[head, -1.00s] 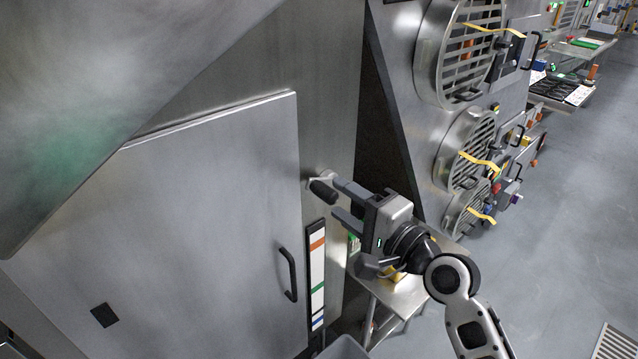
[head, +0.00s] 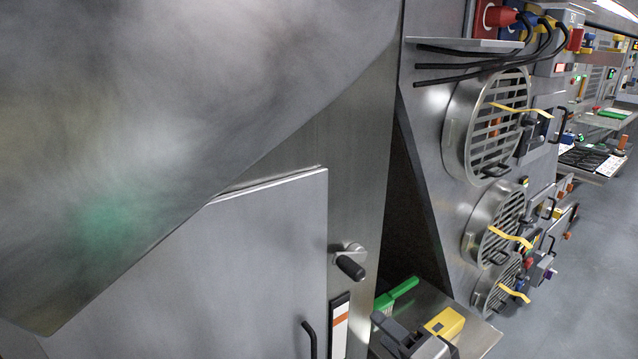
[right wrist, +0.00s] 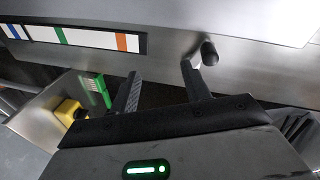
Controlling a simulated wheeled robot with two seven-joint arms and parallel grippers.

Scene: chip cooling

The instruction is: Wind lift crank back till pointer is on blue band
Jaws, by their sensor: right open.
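The lift crank (head: 349,258) is on the steel panel right of the cabinet door in the head view. Its dark handle sticks out from a round metal hub; it also shows in the right wrist view (right wrist: 209,53). The white scale strip (head: 340,327) below it is cut off by the head view's edge. The right wrist view shows the strip (right wrist: 78,38) with blue, green and orange bands; I cannot make out a pointer. My right gripper (right wrist: 160,70) is open and empty, below the crank, one finger close to the handle in that view. My left gripper is not in view.
A green brush (head: 398,294) and a yellow object (head: 444,323) lie on a small metal table (head: 480,338) at lower right. A large steel hood fills the upper left. Round grilles (head: 488,128) line the machine on the right.

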